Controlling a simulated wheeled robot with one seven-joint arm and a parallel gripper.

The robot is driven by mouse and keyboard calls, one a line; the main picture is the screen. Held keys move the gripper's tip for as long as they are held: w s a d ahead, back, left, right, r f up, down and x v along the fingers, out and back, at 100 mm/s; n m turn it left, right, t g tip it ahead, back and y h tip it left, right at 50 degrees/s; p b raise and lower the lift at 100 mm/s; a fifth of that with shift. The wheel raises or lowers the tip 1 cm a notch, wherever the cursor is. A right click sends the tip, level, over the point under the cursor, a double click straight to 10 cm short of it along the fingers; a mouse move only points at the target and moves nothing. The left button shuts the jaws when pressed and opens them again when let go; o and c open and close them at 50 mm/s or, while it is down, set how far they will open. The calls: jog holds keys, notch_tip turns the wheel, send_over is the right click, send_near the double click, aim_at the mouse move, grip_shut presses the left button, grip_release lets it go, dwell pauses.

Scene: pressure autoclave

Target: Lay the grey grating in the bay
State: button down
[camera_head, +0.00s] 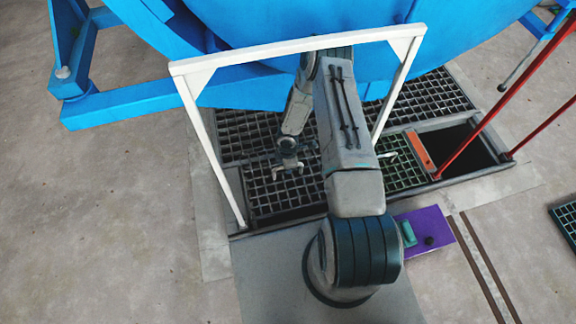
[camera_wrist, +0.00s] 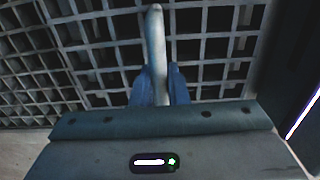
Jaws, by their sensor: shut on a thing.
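The grey grating (camera_head: 268,196) is in front of the blue vessel, inside the white frame's legs. It also fills the upper part of the wrist view (camera_wrist: 100,55). My gripper (camera_head: 288,166) is above it. In the wrist view my gripper (camera_wrist: 160,90) is shut on its pale bar-like handle (camera_wrist: 155,40), with blue fingers on both sides. A dark strip of the bay (camera_head: 290,214) shows along the grating's near edge. I cannot tell whether the grating rests on the bay's ledges or hangs just above. My arm hides its right part.
A white frame (camera_head: 300,46) stands around my arm, below the blue vessel (camera_head: 300,20). A greenish grating (camera_head: 405,176) lies to the right, then an orange strip (camera_head: 420,150) and an open dark pit (camera_head: 462,146) with red poles (camera_head: 510,90). A purple plate (camera_head: 428,228) lies nearer.

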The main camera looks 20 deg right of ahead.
aim_at(288, 176)
dwell(0.4)
jog(key=shift+f+b, duration=2.6)
jog(key=shift+f, duration=0.25)
jog(key=shift+f+b, duration=2.05)
jog(key=shift+b, duration=0.15)
dwell(0.4)
jog(key=c, duration=1.3)
grip_release()
jog(key=shift+c, duration=0.2)
jog(key=shift+s, duration=0.1)
notch_tip(288, 176, up, 14)
jog(key=p, duration=0.5)
jog(key=shift+p, duration=0.3)
jog(key=shift+f, duration=0.1)
